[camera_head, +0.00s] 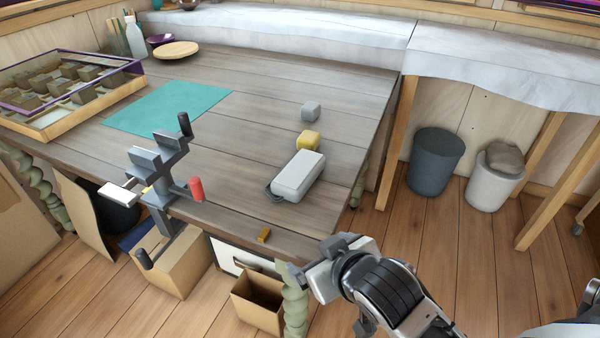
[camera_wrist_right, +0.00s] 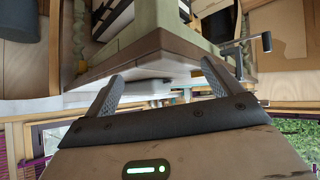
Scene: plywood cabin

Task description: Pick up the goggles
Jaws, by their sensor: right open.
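A pale grey, rounded, box-like thing (camera_head: 298,175) with a dark loop at its near end lies on the wooden table, close to its front right edge. It may be the goggles, but I cannot tell for sure. My right gripper (camera_head: 297,274) is in front of and below the table's front edge, apart from this thing. In the right wrist view the gripper (camera_wrist_right: 160,86) has its two fingers wide apart, with nothing between them; the table's edge shows beyond. My left gripper is not in view.
A red-handled vise (camera_head: 155,165) stands at the front edge. An open cardboard box (camera_head: 258,302) is below.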

